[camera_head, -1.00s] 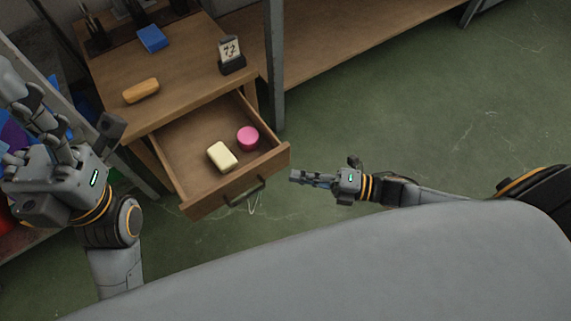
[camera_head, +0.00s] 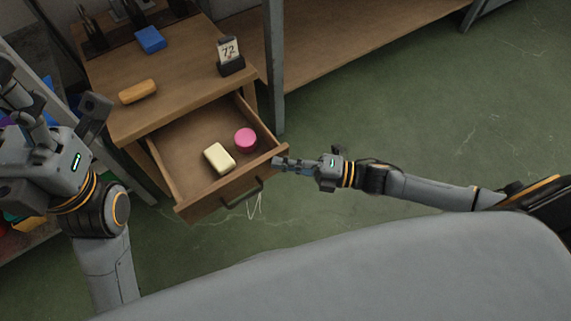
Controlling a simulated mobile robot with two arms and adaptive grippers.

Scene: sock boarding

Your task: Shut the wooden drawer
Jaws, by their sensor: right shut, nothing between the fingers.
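The wooden drawer (camera_head: 190,142) is pulled out of the small wooden cabinet (camera_head: 190,83). Its front panel has a dark handle (camera_head: 241,194). A pale yellow block (camera_head: 218,158) and a pink round object (camera_head: 245,140) lie inside the drawer. My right gripper (camera_head: 279,163) is shut and empty, with its tips at the right end of the drawer front. I cannot tell whether they touch it. My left gripper (camera_head: 50,115) is at the left edge, away from the drawer, with its fingers apart.
On the cabinet top are an orange block (camera_head: 138,91), a blue block (camera_head: 150,39) and a small number stand (camera_head: 230,58). A grey post (camera_head: 274,65) stands right of the cabinet. Green floor (camera_head: 430,110) is clear to the right.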

